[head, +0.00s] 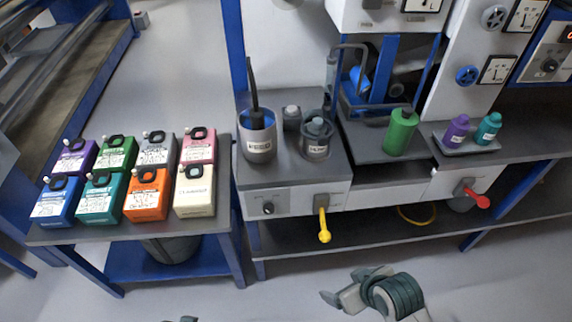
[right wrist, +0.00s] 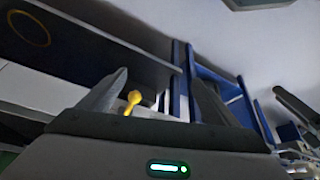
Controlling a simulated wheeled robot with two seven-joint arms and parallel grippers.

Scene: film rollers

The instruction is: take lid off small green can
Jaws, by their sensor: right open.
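A green box-shaped container (head: 116,153) with a black top stands on the left table; I cannot tell which one the task means. My right gripper (head: 345,286) is open and empty at the bottom of the head view, well in front of the bench and apart from both. Its spread fingers also show in the right wrist view (right wrist: 160,88). Tips of my left gripper (head: 178,320) barely show at the bottom edge.
Several coloured box containers crowd the left table (head: 85,238). Yellow (head: 324,228) and red (head: 478,198) levers stick out in front.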

